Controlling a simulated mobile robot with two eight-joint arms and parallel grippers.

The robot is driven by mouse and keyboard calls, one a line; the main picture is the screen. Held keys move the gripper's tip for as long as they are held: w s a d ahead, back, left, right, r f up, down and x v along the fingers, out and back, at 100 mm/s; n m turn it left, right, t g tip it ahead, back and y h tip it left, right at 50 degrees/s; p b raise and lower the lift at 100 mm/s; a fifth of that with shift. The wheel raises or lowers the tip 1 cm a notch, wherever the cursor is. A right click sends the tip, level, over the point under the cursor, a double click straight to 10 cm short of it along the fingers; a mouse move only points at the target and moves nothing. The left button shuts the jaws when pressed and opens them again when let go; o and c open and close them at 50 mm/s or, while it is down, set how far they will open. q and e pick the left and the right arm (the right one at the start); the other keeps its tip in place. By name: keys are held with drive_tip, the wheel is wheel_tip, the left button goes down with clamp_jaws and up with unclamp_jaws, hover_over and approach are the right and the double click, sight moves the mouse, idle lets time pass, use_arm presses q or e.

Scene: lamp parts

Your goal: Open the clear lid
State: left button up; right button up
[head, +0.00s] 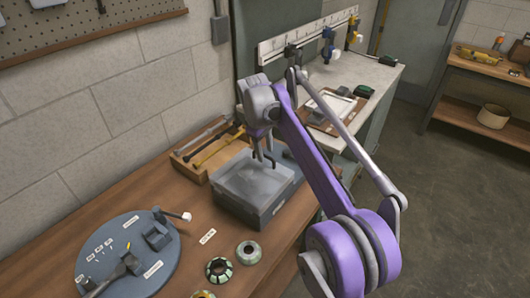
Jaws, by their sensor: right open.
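A grey box (262,214) with a clear, see-through lid (252,180) stands on the wooden workbench. The lid looks shut, lying flat over the top of the box. My right gripper (264,160) points down just above the far side of the lid, with its two fingers apart and nothing between them. I cannot tell whether the fingertips touch the lid. My right arm comes in from the lower right and hides part of the area to the right of the box. My left gripper is not in the view.
A wooden tool tray (190,158) stands directly behind the box, against the wall. A round blue-grey board (118,275) with fixtures lies at the front left. Several round parts, including a green-and-white ring (248,252), sit in front of the box. Bare bench (190,205) lies left of the box.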

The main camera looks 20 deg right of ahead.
drive_tip(key=shift+f, duration=0.25)
clamp_jaws()
idle(1.4)
